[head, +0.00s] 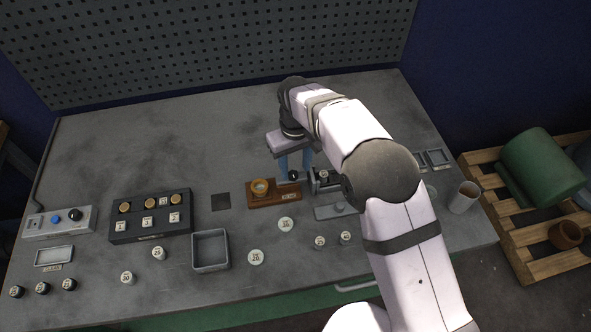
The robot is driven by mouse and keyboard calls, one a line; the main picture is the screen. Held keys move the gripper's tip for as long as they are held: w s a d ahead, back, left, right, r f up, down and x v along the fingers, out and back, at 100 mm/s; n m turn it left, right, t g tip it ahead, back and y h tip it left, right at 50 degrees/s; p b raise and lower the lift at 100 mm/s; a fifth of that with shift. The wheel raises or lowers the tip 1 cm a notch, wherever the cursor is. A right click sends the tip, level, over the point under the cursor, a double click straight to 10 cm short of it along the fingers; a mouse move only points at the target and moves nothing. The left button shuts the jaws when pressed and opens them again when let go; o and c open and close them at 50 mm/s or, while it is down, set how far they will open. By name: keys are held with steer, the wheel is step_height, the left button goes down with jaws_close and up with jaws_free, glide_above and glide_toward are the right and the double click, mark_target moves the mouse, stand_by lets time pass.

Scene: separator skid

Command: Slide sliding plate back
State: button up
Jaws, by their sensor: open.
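My gripper (295,168) points down over the middle of the bench, with its two blue fingers apart. The fingers are at the right end of a brown block (272,196) that carries a brass ring (260,187). A small dark knob (295,175) shows between the fingers; I cannot tell whether they touch it. I cannot tell for sure which part is the sliding plate.
A dark metal fitting (325,180) stands close right of the fingers. Left are an open grey box (210,250), a black block with several pegs (150,216) and a button panel (60,222). Several round weights lie in front. The back left bench is clear.

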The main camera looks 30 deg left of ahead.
mark_target(297, 174)
steer(key=shift+r+b, duration=0.75)
steer(key=shift+r, duration=2.05)
steer(key=shift+w+d, duration=0.1)
steer(key=shift+d, duration=0.05)
steer(key=w+d+r+m, duration=0.1)
steer(key=w+d+m, duration=0.15)
steer(key=d, duration=1.05)
steer(key=w+d+r+m, duration=0.15)
steer(key=d+m, duration=0.25)
steer(key=d, duration=0.9)
steer(key=s+d+f+m, duration=0.2)
steer(key=s+d, duration=0.5)
steer(key=d, duration=0.2)
steer(key=s+d+f+m, duration=0.2)
steer(key=s+d+m, duration=0.1)
steer(key=s+d, duration=0.4)
steer(key=shift+s+d+f, duration=0.15)
steer(key=shift+d+f, duration=0.05)
steer(key=shift+d, duration=0.8)
